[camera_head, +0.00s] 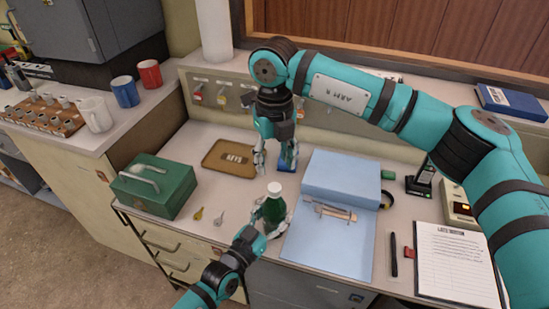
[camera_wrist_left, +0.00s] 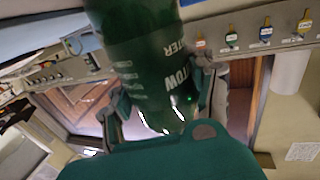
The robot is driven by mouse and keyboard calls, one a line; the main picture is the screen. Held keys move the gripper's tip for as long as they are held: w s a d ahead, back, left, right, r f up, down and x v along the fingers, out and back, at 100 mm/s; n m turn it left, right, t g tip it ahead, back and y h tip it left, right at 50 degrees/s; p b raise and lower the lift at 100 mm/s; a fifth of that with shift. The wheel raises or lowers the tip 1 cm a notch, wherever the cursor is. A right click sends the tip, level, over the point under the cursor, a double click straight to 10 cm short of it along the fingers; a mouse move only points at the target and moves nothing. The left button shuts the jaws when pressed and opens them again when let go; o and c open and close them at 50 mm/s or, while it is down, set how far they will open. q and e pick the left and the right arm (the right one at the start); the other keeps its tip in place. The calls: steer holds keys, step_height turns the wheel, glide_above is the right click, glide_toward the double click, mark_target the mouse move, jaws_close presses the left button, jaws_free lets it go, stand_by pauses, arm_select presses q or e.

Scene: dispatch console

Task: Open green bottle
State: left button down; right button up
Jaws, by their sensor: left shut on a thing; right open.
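The green bottle (camera_head: 272,206) stands upright near the front edge of the desk, with a white cap (camera_head: 274,188) on top. My left gripper (camera_head: 271,215) is shut on the bottle's body from the front. In the left wrist view the dark green bottle (camera_wrist_left: 155,70) with white lettering sits between the two fingers (camera_wrist_left: 163,100); its cap is not visible there. My right gripper (camera_head: 275,163) points down with its fingers apart and empty, above and behind the cap in the picture, not touching it.
A blue object (camera_head: 288,160) is partly hidden behind my right gripper. A brown keys tray (camera_head: 229,158) and green box (camera_head: 154,186) stand left. Two keys (camera_head: 208,215) lie left of the bottle. A light blue folder (camera_head: 322,243) with a clip lies right; a clipboard (camera_head: 455,265) is farther right.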

mark_target(274, 187)
steer(key=m, duration=1.1)
steer(key=shift+m, duration=0.3)
steer(key=m, duration=1.1)
steer(key=shift+f, duration=4)
steer(key=shift+c, duration=0.4)
